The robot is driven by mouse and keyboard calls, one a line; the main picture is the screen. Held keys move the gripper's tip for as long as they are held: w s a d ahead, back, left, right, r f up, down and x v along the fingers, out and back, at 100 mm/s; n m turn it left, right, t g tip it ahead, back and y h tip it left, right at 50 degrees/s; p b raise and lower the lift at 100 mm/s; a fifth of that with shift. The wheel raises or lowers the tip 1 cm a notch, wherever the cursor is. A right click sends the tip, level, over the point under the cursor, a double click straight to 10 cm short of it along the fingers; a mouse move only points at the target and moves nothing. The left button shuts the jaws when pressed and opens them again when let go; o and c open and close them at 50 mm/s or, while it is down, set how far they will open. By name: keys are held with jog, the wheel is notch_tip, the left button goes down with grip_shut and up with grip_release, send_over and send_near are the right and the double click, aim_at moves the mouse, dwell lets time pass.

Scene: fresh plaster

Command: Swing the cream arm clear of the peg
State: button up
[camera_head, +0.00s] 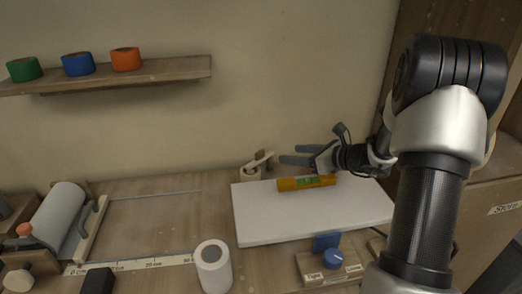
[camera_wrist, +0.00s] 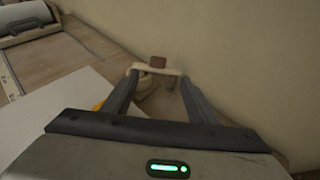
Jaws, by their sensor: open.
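The cream arm (camera_head: 264,160) is a short bar by the wall behind the white board, slanting up to the right in the head view. In the wrist view the cream arm (camera_wrist: 165,71) lies across the space at my fingertips. A brown block, perhaps the peg (camera_wrist: 158,61), shows just behind its middle; the brown piece also shows in the head view (camera_head: 259,155). A cream round piece (camera_head: 250,173) sits under the arm's left end. My gripper (camera_head: 283,154) is open and empty, its fingers pointing left toward the arm. Whether they touch it I cannot tell.
A white board (camera_head: 270,220) lies below my gripper with a yellow level (camera_head: 290,185) on it. A wall shelf (camera_head: 170,70) holds green, blue and orange tape rolls. A white roll (camera_head: 213,265) and a blue-knobbed wooden block (camera_head: 312,268) stand in front.

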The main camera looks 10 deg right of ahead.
aim_at(261, 152)
jog(key=x, duration=1.6)
jog(key=shift+w+a+f+b, duration=0.15)
jog(key=shift+a+b, duration=0.15)
grip_shut()
